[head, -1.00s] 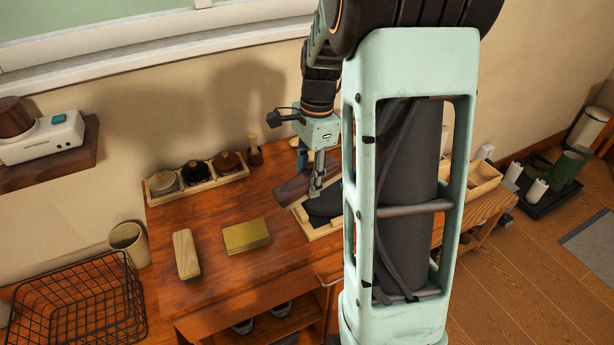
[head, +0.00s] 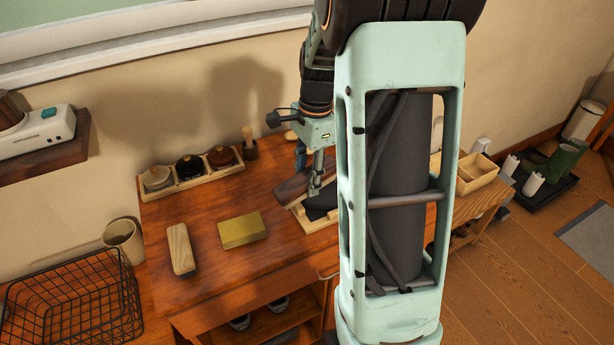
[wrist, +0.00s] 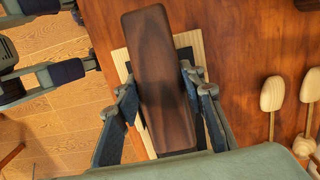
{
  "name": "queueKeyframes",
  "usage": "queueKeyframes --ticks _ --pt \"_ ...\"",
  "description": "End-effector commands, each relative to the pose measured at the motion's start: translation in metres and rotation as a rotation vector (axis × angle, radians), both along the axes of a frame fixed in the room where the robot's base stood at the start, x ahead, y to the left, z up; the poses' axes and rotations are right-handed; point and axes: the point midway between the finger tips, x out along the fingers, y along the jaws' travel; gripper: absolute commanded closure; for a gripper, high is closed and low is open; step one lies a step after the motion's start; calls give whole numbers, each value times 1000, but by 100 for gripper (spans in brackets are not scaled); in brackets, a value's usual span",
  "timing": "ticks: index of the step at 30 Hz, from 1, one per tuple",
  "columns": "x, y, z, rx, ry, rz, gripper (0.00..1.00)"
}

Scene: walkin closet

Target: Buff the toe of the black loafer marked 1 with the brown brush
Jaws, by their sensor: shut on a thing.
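My gripper (head: 315,188) is shut on the brown brush (head: 293,186), low over the workbench. In the wrist view the brush (wrist: 157,80) is a long dark wooden block between the two fingers (wrist: 160,108). The black loafer (head: 322,206) lies under and beside the brush in a pale wooden frame (head: 305,222). Part of the loafer is behind my arm in the head view. I cannot tell whether the bristles touch the toe, and the mark 1 is not readable.
A pale wooden brush (head: 181,250) and a yellow cloth block (head: 242,230) lie left on the bench (head: 215,275). A rack of jars (head: 190,184) stands at the back. Pale wooden shoe trees (wrist: 272,96) show in the wrist view. A wire basket (head: 75,305) is at lower left.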

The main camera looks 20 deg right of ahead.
Motion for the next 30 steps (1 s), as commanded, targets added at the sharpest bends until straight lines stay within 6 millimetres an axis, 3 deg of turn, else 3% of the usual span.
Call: queueKeyframes --ticks 30 --pt "0 -3 -10 0 0 -1 88"
